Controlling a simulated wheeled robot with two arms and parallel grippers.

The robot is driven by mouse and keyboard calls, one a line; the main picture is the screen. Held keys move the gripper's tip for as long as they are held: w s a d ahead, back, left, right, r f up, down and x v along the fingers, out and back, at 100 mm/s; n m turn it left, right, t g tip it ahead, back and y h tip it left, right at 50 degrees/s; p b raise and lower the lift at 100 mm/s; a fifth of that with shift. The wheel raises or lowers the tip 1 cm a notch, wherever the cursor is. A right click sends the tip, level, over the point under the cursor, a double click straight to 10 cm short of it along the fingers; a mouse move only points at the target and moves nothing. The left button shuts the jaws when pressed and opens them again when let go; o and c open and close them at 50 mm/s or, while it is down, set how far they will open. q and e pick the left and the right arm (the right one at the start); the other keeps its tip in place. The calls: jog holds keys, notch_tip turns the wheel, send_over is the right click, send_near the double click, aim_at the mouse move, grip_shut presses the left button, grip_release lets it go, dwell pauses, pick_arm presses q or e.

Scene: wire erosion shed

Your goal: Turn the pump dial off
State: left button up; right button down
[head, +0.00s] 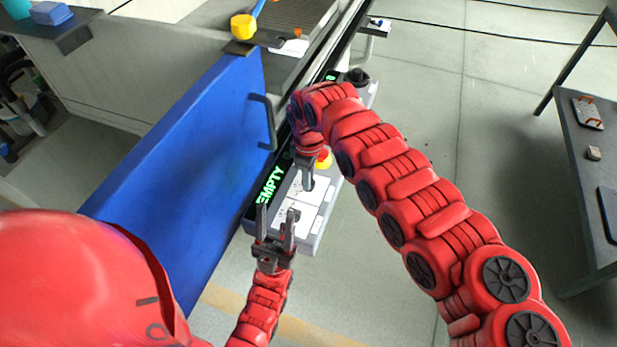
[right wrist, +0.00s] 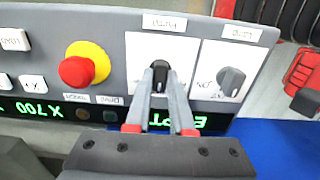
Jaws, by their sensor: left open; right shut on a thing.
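The control panel (head: 318,200) shows beside the blue door in the head view. In the right wrist view, a black dial (right wrist: 159,82) sits on a white plate, and a grey dial (right wrist: 231,80) with a pointer line sits on the plate to its right. The labels are upside down and too small to read surely, so I cannot tell which is the pump dial. My right gripper (right wrist: 160,92) is shut on the black dial; it also shows in the head view (head: 308,182), pointing down. My left gripper (head: 275,222) is open and empty near the panel's lower end.
A red and yellow stop button (right wrist: 85,66) sits left of the black dial. A green-lit display (head: 270,186) reads EMPTY along the panel edge. The blue door (head: 190,160) with a handle stands at left. A dark table (head: 585,200) stands at right; the floor between is clear.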

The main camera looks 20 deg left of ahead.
jog(key=shift+s, duration=0.1)
jog(key=c, duration=0.8)
grip_release()
notch_tip(320, 180, up, 17)
jog(key=shift+r+b, duration=0.15)
jog(key=shift+b, duration=1.1)
